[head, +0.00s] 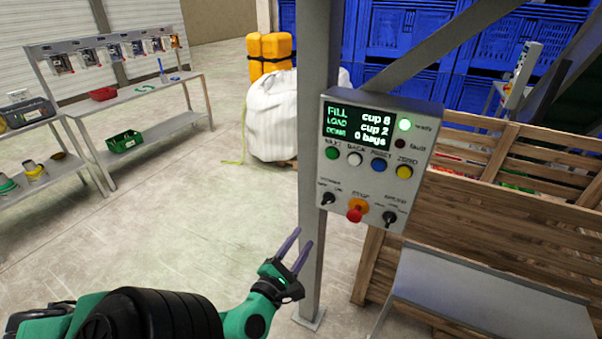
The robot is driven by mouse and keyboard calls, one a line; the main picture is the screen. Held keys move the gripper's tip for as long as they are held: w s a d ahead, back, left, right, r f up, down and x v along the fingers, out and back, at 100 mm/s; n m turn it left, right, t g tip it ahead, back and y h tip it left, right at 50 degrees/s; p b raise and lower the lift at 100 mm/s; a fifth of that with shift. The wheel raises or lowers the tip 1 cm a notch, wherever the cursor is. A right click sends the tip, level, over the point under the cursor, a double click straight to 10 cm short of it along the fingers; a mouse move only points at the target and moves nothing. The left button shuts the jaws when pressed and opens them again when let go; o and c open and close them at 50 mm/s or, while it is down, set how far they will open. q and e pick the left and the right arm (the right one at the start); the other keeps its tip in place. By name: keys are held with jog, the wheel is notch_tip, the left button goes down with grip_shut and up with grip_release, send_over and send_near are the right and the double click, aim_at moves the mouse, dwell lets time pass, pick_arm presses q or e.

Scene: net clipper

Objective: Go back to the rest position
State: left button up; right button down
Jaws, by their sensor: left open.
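My left gripper (296,249) is open and empty, with its two thin purple-grey fingers pointing up and to the right. It is in front of the lower part of a grey post (316,150), below and left of a control panel (376,160). I cannot tell whether a finger touches the post. The panel's screen reads fill cup 8, load cup 2 and 0 bags. Its green ready lamp is lit and the fault lamp is dark. My right gripper is out of view.
A wooden crate (470,240) and a grey sloped chute (490,295) stand at the right. A white bulk bag (275,125) stands behind the post. Benches with a green basket (124,141) and a red tray (103,94) are at the left. The floor between is clear.

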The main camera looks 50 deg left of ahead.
pick_arm(q)
jog(key=s+a+f+n+g+y+b, duration=0.1)
jog(key=s+a+f+n+g, duration=0.25)
jog(key=f+n, duration=0.45)
jog(key=s+a+f+n+g+b, duration=0.1)
jog(key=s+a+f+n+g, duration=0.25)
jog(key=f, duration=0.75)
jog(key=s+a+f+n+g+y+b, duration=0.1)
jog(key=s+a+f+n+g, duration=0.25)
jog(key=f, duration=0.65)
jog(key=s+d+f+n+g+h+b, duration=0.1)
jog(key=s+d+f+n+g+h, duration=0.15)
jog(key=f+n, duration=0.3)
jog(key=s+d+f+n+g+h, duration=0.1)
jog(key=s+f+n, duration=0.2)
jog(key=f+n, duration=0.3)
jog(key=s+d+f+n+g+h, duration=0.1)
jog(key=s+d+f+n+h, duration=0.1)
jog(key=s+d+f+n, duration=0.3)
jog(key=s+d+f+n+g+h+b, duration=0.1)
jog(key=s+d+f+n+h, duration=0.1)
jog(key=s+d+f+n, duration=0.2)
jog(key=d+f+n, duration=0.3)
jog(key=d+f, duration=0.1)
jog(key=d, duration=0.2)
jog(key=shift+s+f+b, duration=0.3)
jog(key=shift+s, duration=0.05)
